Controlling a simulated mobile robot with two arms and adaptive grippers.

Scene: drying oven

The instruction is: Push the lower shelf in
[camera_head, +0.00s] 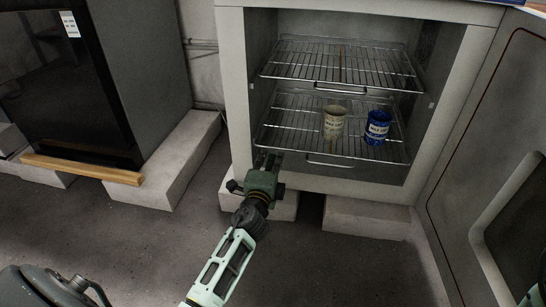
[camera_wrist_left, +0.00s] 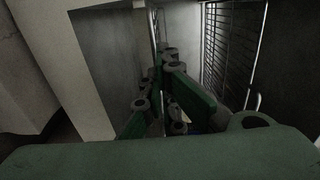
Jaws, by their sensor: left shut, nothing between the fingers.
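The lower shelf (camera_head: 287,119) is a wire rack inside the open oven, sticking out towards the front, with a handle (camera_head: 330,162) on its front edge. A cream labelled cup (camera_head: 334,122) and a blue labelled cup (camera_head: 377,128) stand upright on it. My left gripper (camera_head: 268,160) is at the shelf's front left corner, shut and empty; contact is not clear. In the left wrist view its green fingers (camera_wrist_left: 165,95) are close together. A wire rack (camera_wrist_left: 233,45) shows on the right there; I cannot tell which shelf. My right gripper is not in view.
The oven door (camera_head: 470,170) stands open at the right. Concrete blocks (camera_head: 370,217) support the oven. A dark cabinet (camera_head: 65,85) stands at the left. Floor in front is mostly free.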

